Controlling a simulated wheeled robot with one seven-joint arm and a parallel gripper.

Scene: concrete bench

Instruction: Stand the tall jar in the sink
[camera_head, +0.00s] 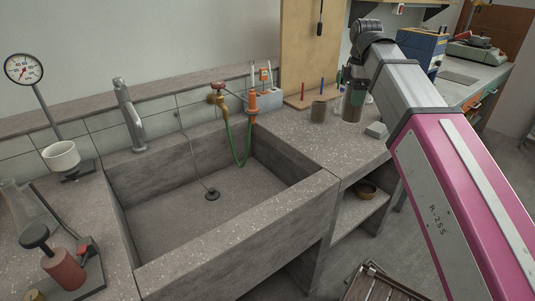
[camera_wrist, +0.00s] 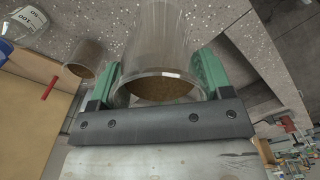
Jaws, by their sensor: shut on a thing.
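The tall jar (camera_head: 352,107) is clear glass with brown contents, upright at the right part of the bench, right of the sink. My gripper (camera_head: 352,82) is shut on its upper part from above. In the wrist view the jar (camera_wrist: 165,40) sits between the two green fingers of my gripper (camera_wrist: 160,75). Whether the jar's base touches the bench I cannot tell. The concrete sink (camera_head: 175,215) is left of the jar, with an open basin and a drain with a chain on its floor.
A faucet (camera_head: 131,115) and a green hose (camera_head: 243,145) are at the sink's back edge. The basin's front and left floor is clear.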

